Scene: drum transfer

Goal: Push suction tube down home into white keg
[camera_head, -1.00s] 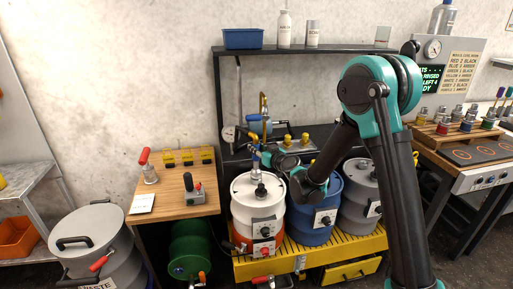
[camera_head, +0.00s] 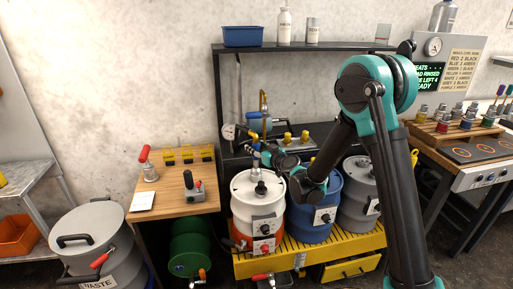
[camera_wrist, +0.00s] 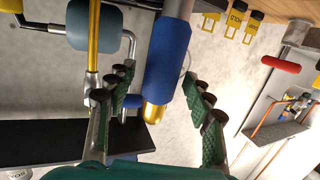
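The white keg (camera_head: 243,205) stands on the yellow grated platform in the head view, with a black fitting (camera_head: 261,188) on its lid. The suction tube (camera_head: 256,160) rises over the keg's top; its lower end is hard to make out. In the wrist view a pipe with a blue sleeve (camera_wrist: 167,60) and a brass-coloured end passes between my gripper's fingers (camera_wrist: 160,88). My gripper (camera_head: 262,152) is open around the sleeve. The keg is not recognisable in the wrist view.
A blue keg (camera_head: 312,218) and a grey keg (camera_head: 355,210) stand close on the right of the white one. A dark shelf rack (camera_head: 300,48) with pipework stands behind. A wooden-topped table (camera_head: 165,185) is on the left. The platform (camera_head: 280,262) is crowded.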

